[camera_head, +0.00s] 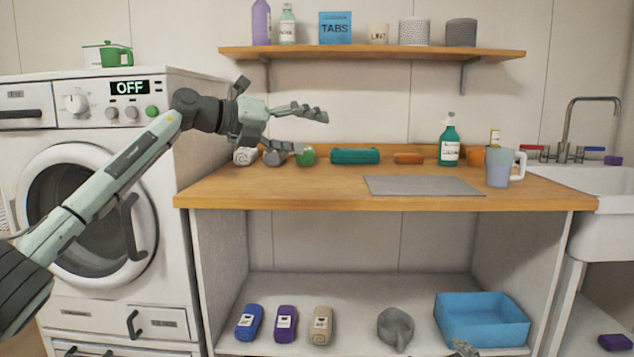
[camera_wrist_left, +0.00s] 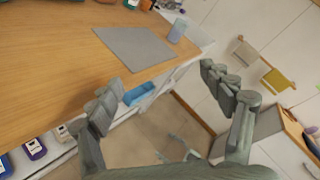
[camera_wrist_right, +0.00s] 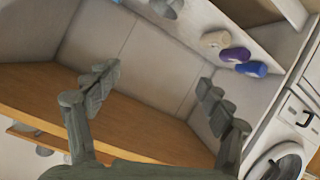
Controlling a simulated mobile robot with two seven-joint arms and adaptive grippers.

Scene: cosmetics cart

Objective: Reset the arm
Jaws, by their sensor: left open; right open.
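My left arm reaches in from the left in the head view, in front of the washing machine. My left gripper (camera_head: 312,130) is open and empty, above the left part of the wooden counter (camera_head: 290,190). In the left wrist view its fingers (camera_wrist_left: 165,108) are spread with nothing between them. My right gripper shows in the right wrist view (camera_wrist_right: 155,95), open and empty, with the counter and the lower shelf beyond it. In the head view only a small grey tip (camera_head: 465,348) at the bottom edge may belong to the right gripper.
The washing machine (camera_head: 170,85) stands at left, the sink (camera_head: 600,190) at right. On the counter are a grey mat (camera_head: 420,186), a mug (camera_head: 498,168), a green bottle (camera_head: 449,145) and rolled cloths. The upper shelf (camera_head: 370,54) holds containers. Below are bottles and a blue bin (camera_head: 485,325).

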